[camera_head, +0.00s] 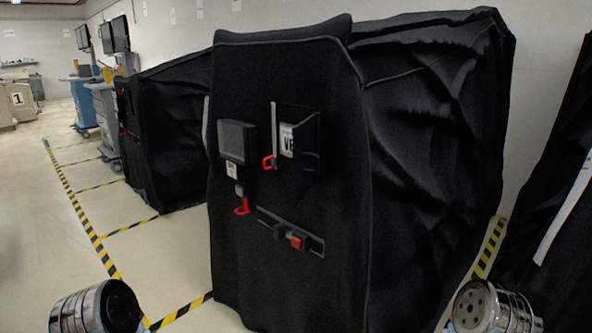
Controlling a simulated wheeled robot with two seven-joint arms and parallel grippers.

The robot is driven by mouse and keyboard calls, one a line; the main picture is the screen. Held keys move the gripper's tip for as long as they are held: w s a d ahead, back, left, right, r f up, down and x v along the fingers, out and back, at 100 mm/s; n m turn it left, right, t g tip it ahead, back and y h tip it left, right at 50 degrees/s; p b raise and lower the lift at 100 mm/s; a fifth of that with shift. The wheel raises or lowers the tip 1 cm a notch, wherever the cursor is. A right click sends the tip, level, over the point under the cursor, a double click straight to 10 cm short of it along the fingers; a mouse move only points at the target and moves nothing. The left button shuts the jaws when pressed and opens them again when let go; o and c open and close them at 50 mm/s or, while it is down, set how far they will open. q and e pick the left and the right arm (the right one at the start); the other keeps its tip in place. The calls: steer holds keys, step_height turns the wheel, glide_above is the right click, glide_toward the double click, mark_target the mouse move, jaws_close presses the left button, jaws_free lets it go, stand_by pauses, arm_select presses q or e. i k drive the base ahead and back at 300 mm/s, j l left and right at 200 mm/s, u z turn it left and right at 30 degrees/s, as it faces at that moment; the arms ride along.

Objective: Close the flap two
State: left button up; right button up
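A black fabric-covered cart (290,75) stands upright in the middle, its narrow front panel facing me. Below is a dark strip with a red-and-black buckle (298,240). I cannot tell which part is flap two. Only rounded metal parts of my arms show at the bottom corners; neither gripper is in view.
Another black-covered cart (165,130) stands behind to the left, and black cloth (560,230) hangs at the right edge. Yellow-and-black floor tape (85,215) marks lanes. The floor (40,240) at left is clear. Blue-grey trolleys (82,105) stand farther back.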

mark_target(303, 134)
steer(key=j+z, duration=0.25)
steer(key=j, duration=0.25)
steer(key=k+j+z, duration=0.2)
steer(key=j, duration=0.25)
steer(key=i+l+u, duration=0.15)
steer(key=l, duration=0.2)
steer(key=l+u, duration=0.15)
steer(key=l, duration=0.25)
steer(key=i+l+u, duration=0.2)
steer(key=l, duration=0.2)
steer(key=j+u, duration=0.1)
steer(key=u, duration=1.1)
steer(key=i+u, duration=0.15)
steer(key=i, duration=2.95)
steer(key=i+j, duration=0.15)
steer(key=i, duration=1.05)
steer(key=i+z, duration=0.1)
steer(key=z, duration=0.85)
steer(key=i+z, duration=0.1)
steer(key=z, duration=0.35)
steer(key=j+z, duration=0.15)
steer(key=z, duration=0.35)
steer(key=i+j+z, duration=0.1)
steer(key=z, duration=0.35)
